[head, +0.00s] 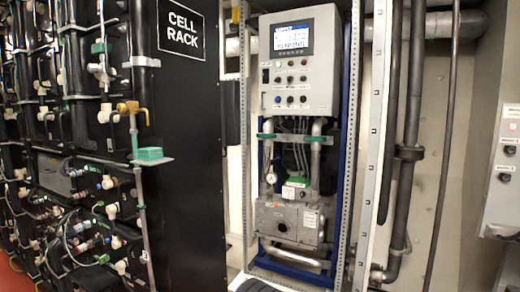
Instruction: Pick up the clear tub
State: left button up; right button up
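I see no clear tub in the head view. Neither my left gripper nor my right gripper is in the head view, so I cannot see what they hold.
A black cell rack (183,150) with several dark battery units, pipes and fittings fills the left side. A grey control box (317,95) with a screen sits above pumps in a blue frame (293,277). Dark vertical pipes (405,150) and a grey wall box (500,195) stand at right.

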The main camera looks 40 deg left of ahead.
aim_at(150, 148)
jog(key=z, duration=0.95)
jog(key=k, duration=1.05)
jog(key=u, duration=1.55)
jog(key=i, duration=0.4)
